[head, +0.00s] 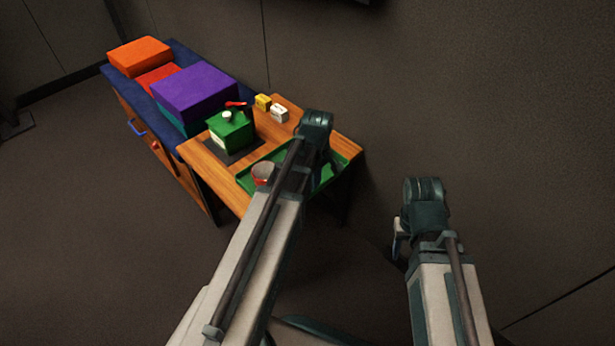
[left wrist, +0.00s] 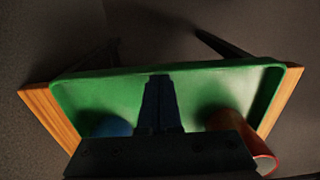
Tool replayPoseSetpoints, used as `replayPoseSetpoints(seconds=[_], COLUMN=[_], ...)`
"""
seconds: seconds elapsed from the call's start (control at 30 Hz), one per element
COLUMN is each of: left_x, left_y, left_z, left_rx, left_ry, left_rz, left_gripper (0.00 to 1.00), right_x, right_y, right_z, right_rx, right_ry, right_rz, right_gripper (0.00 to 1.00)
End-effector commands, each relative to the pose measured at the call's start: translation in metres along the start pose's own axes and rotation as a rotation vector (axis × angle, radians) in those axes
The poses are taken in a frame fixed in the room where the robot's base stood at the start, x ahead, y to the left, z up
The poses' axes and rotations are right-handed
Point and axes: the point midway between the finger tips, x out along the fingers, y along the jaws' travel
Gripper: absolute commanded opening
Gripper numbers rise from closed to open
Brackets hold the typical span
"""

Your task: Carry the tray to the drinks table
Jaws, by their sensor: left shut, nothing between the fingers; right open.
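The green tray (head: 247,184) lies at the near end of the wooden table (head: 210,165). A red and white cup (head: 263,173) stands in it. In the left wrist view the tray (left wrist: 90,92) also holds a blue round thing (left wrist: 112,127), and the cup (left wrist: 250,142) is at the right. My left gripper (left wrist: 158,95) is shut and empty over the tray's middle; I cannot tell whether it touches. In the head view my left arm hides it and part of the tray. My right gripper (head: 398,238) is open, right of the table, mostly hidden by its arm.
A green box with a white knob (head: 232,132) stands on a dark mat. A yellow box (head: 263,102) and a white box (head: 280,114) are behind it. Purple (head: 195,92) and orange (head: 139,56) blocks sit on the blue top further left. The floor left is clear.

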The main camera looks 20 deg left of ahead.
Motion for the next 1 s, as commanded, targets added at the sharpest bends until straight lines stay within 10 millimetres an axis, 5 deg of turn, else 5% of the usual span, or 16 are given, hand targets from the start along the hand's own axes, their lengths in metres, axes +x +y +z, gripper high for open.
replayPoseSetpoints(seconds=[0.1,0.3,1.0], left_x=[0.0,0.0,-0.016], left_y=[-0.003,-0.001,0.0], left_z=[0.031,0.055,0.055], left_rx=[0.004,0.001,-0.001], left_ry=[-0.001,-0.001,-0.001], left_rz=[0.0,0.0,0.0], left_gripper=[0.0,0.0,0.0], right_x=[0.0,0.0,-0.016], right_y=[0.0,0.0,0.002], right_z=[0.0,0.0,0.001], right_rx=[0.0,0.0,0.002], right_ry=[0.0,0.0,-0.001], right_rz=[0.0,0.0,0.0], right_gripper=[0.5,0.5,0.5])
